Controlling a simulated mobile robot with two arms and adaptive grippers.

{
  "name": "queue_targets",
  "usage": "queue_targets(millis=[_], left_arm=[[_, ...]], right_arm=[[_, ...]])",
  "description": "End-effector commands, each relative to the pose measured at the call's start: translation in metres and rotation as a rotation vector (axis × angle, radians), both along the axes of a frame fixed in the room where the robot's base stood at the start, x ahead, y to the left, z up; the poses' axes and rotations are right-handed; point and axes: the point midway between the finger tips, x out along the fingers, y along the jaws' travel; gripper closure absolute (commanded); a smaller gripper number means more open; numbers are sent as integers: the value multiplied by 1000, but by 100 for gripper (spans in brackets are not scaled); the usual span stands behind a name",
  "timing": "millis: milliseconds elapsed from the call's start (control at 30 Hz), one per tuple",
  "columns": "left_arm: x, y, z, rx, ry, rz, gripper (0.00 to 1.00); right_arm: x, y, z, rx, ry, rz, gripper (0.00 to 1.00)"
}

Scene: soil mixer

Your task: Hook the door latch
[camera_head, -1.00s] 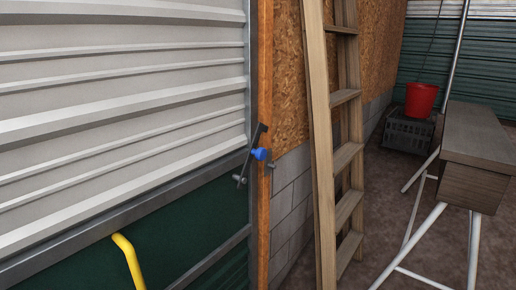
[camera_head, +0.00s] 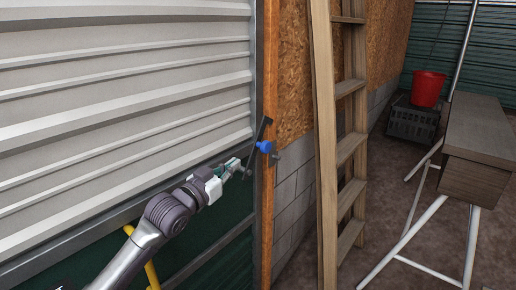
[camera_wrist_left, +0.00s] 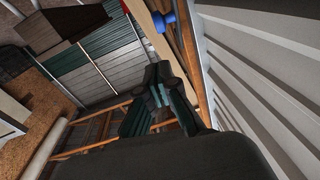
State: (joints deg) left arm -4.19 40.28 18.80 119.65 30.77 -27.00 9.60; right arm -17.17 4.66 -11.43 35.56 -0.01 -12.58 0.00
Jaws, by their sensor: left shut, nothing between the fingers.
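The door latch (camera_head: 258,142) is a dark bar with a blue knob (camera_head: 264,147), mounted at the door's right edge by the orange wooden post (camera_head: 267,210). The bar is tilted, its upper end leaning right. A small metal catch (camera_head: 277,158) sits on the post just right of the knob. My left gripper (camera_head: 247,169) is shut and empty, just below and left of the knob, close to the latch's lower end; I cannot tell if it touches. In the left wrist view the gripper (camera_wrist_left: 160,84) points up, with the blue knob (camera_wrist_left: 164,20) ahead of it. My right gripper is not in view.
The white ribbed door (camera_head: 120,80) fills the left, with a yellow handle (camera_head: 152,274) partly behind my arm. A wooden ladder (camera_head: 326,150) leans right of the post. Further right are a wooden bench (camera_head: 480,145), a red bucket (camera_head: 428,89) and a dark crate (camera_head: 410,121).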

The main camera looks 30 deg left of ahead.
Motion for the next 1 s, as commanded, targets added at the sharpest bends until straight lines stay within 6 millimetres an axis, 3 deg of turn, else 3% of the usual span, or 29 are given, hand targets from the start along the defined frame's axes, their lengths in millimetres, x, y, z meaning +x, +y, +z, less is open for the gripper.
queue_targets(millis=[133,567,1000], left_arm=[[1,5,14,-4,-35,-1,100],[10,5,15,-5,-34,0,100],[97,6,27,-5,-34,1,100]], right_arm=[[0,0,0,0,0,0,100],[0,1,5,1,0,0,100],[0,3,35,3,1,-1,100]])
